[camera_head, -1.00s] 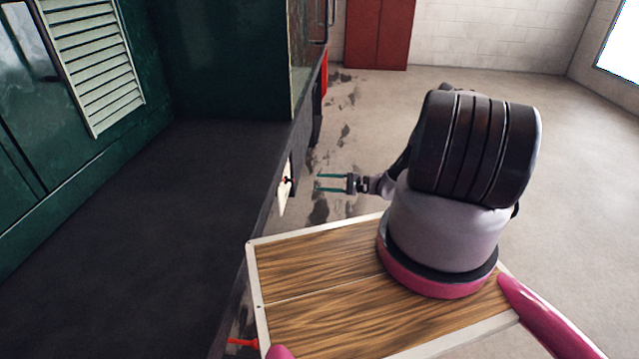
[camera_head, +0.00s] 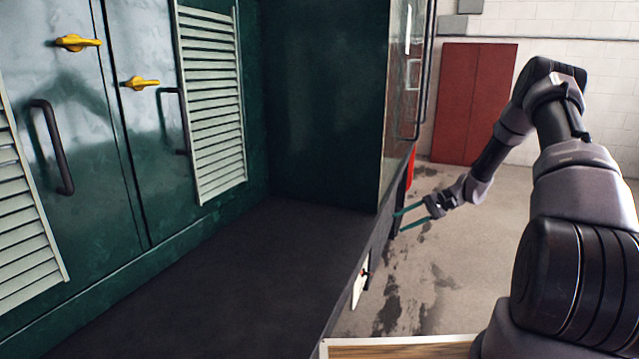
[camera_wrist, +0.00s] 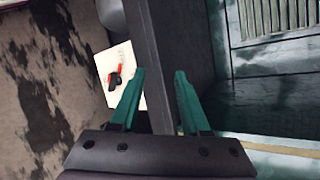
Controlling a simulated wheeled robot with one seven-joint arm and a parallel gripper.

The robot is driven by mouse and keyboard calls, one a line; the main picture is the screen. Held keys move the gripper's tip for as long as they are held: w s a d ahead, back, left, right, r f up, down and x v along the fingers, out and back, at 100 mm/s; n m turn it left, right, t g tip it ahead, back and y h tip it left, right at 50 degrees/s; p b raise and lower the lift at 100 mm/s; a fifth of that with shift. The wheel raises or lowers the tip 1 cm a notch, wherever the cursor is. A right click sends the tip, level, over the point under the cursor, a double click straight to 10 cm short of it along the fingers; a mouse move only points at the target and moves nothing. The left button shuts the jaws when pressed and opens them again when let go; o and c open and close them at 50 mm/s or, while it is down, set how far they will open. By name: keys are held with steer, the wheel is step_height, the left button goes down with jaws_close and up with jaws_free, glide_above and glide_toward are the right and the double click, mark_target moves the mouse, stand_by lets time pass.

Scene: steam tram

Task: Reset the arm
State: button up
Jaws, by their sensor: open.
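My arm rises at the right of the head view and bends down toward the side of the tram (camera_head: 350,285). My gripper (camera_head: 398,221) has teal fingers that are apart and empty. It is out over the floor, close to the edge of the tram's dark platform (camera_head: 230,265). In the wrist view the fingers of my gripper (camera_wrist: 158,88) also show spread, with nothing between them but the platform edge behind.
A white plate (camera_head: 361,283) with a red and black fitting is on the platform's side. Green tram doors (camera_head: 115,130) with yellow handles and louvres stand at left. A red cabinet (camera_head: 474,103) is at the back wall. Stained floor (camera_head: 440,285) is open beside the tram.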

steer(key=s+a+r+n+t+h, duration=0.1)
steer(key=s+a+r+h, duration=0.15)
steer(key=s+r, duration=0.7)
steer(key=s+a+r+n+h, duration=0.15)
steer(key=r+h, duration=0.25)
steer(key=r, duration=1.2)
steer(key=s+r+t+h, duration=0.1)
steer(key=s+r+t, duration=0.1)
steer(key=s, duration=0.5)
steer(key=s+d+r+t+h, duration=0.1)
steer(key=s+r+t, duration=0.1)
steer(key=s+r, duration=0.3)
steer(key=s+r+t+h, duration=0.2)
steer(key=s+r, duration=0.2)
steer(key=s, duration=0.6)
steer(key=shift+s+d+m, duration=0.25)
steer(key=shift+d+m, duration=0.1)
steer(key=shift+m, duration=0.1)
steer(key=shift+r, duration=0.1)
